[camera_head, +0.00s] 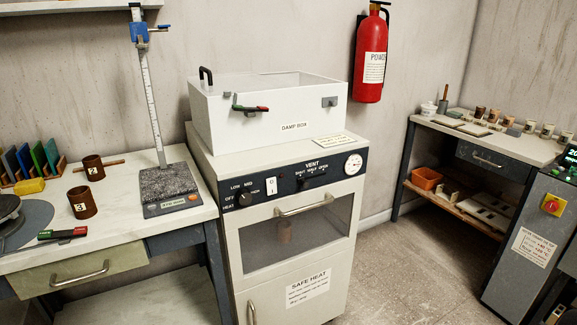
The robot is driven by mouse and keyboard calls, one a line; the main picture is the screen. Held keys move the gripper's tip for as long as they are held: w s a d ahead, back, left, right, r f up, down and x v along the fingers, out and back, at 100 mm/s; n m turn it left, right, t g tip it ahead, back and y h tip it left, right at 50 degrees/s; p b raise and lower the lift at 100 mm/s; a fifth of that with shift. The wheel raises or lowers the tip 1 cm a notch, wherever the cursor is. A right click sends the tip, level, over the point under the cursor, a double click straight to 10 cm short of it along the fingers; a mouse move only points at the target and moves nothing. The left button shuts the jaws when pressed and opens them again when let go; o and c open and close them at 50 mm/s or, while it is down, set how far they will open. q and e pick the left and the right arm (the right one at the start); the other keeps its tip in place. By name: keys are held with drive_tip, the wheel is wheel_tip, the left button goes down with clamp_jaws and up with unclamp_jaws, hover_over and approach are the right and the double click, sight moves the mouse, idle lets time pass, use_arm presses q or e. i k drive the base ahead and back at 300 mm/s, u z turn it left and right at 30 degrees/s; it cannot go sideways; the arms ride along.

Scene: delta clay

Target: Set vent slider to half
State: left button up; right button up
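The vent slider (304,183) is a small dark knob on the dark control panel (248,205) of the pale heating cabinet. It sits below the VENT label, with SHUT, HALF and OPEN marked from left to right. The knob seems to be toward the left, SHUT side of its track, but it is too small to tell exactly. Neither of my grippers shows in the head view.
A heat dial (243,199) and a round gauge (353,164) flank the vent. A white damp box (270,115) stands on the cabinet. Open floor (385,275) lies to the right.

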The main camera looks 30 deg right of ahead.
sight(305, 183)
drive_tip(key=z, duration=1.15)
